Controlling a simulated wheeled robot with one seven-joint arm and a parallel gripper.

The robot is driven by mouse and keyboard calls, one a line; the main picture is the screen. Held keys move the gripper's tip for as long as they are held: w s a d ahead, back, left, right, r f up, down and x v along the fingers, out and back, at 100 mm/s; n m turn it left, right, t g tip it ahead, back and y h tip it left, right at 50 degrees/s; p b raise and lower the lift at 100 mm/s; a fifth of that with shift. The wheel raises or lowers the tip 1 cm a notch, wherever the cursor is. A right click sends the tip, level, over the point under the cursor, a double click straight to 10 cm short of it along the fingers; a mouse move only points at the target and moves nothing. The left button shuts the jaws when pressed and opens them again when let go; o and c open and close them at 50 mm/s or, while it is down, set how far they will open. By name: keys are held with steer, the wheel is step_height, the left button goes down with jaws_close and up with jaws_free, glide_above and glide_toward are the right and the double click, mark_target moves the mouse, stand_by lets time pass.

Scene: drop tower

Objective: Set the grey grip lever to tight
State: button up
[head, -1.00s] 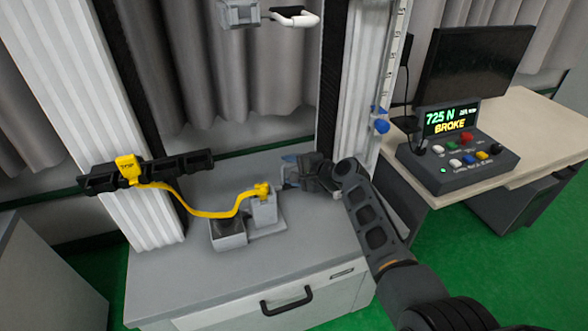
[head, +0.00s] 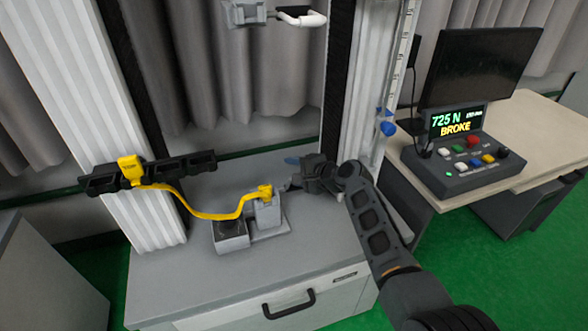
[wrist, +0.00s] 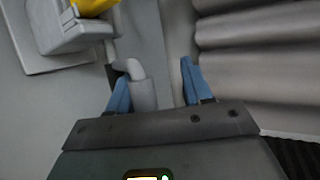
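The grey grip lever (wrist: 140,85) shows in the wrist view as a rounded light-grey bar beside a grey grip block (wrist: 75,30). My gripper (wrist: 156,72) is open, with blue fingers on either side of the lever. The lever lies close to the left finger, with a clear gap to the right finger; I cannot tell whether it touches the left one. In the head view my gripper (head: 292,174) is just right of the grip block (head: 267,213), which has a yellow piece on top. There the lever is too small or hidden to make out.
A yellow strap (head: 205,214) runs from the block to a dark bar (head: 105,180) at left. A grey base box (head: 215,277) with a handle carries the block. Tower columns stand at both sides. The control console (head: 470,160) at right reads "725 N BROKE".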

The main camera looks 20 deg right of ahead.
steer(key=v, duration=0.5)
steer(key=shift+r, duration=0.15)
steer(key=shift+v, duration=1)
steer(key=shift+d, duration=0.15)
